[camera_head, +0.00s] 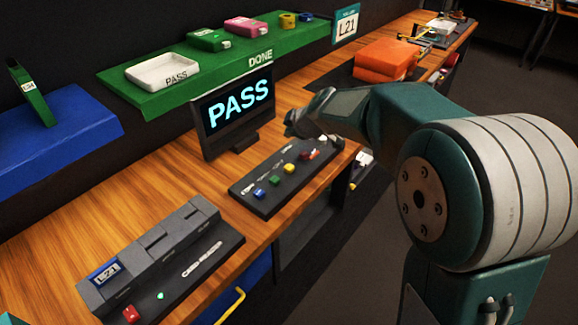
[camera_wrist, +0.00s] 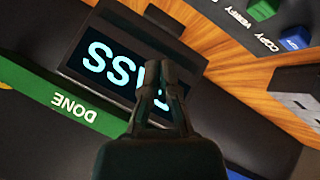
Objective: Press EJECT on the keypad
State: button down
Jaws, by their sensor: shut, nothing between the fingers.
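The wrist view shows COPY and VERIFY labels on the panel by a blue button (camera_wrist: 295,38) and a green button (camera_wrist: 264,9). My gripper (camera_head: 291,121) is shut and empty, above the keypad's far end, beside the monitor and apart from the buttons. Its shut fingers (camera_wrist: 161,72) overlap the screen in the wrist view.
The monitor (camera_head: 234,110) reads PASS and stands behind the keypad. A green DONE shelf (camera_head: 215,75) with a white PASS tray (camera_head: 163,71) hangs above. A grey unit (camera_head: 165,245) marked L21 is at the front left. Orange boxes (camera_head: 385,60) lie farther along the bench.

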aim_at(288, 164)
jog(key=shift+d+f, duration=0.1)
jog(key=shift+f, duration=4.35)
jog(key=shift+f, duration=0.1)
jog(key=shift+f, duration=0.25)
jog(key=shift+f, duration=0.5)
jog(key=shift+r, duration=1)
jog(key=shift+r, duration=2.5)
